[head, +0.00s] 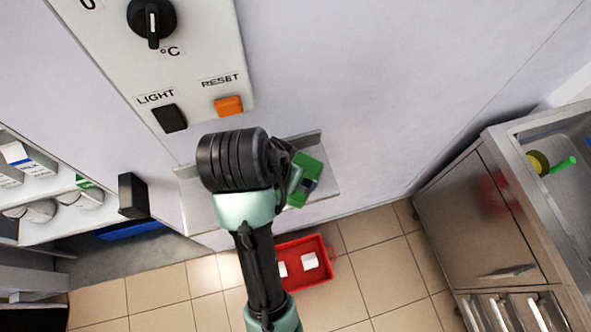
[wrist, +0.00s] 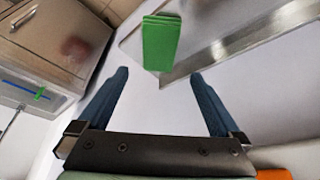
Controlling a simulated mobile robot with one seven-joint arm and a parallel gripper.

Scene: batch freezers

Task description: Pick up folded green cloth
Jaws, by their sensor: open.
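The folded green cloth (wrist: 161,43) shows near the top middle of the wrist view, as a neat green block with layered folds at its upper end. It lies on a narrow pale ledge on the wall. In the head view the cloth (head: 311,166) is partly hidden by my wrist and gripper. My gripper (wrist: 160,76) is open and empty, with its two blue fingers wide apart. The cloth appears ahead of the fingertips, roughly centred between them, and not between the fingers.
A control panel with a black switch (head: 170,118) and an orange reset button (head: 229,105) is above the ledge (head: 325,188). A red crate (head: 318,270) with white items stands on the tiled floor below. A steel cabinet (head: 470,215) with a sink is at right; stocked shelves are at left.

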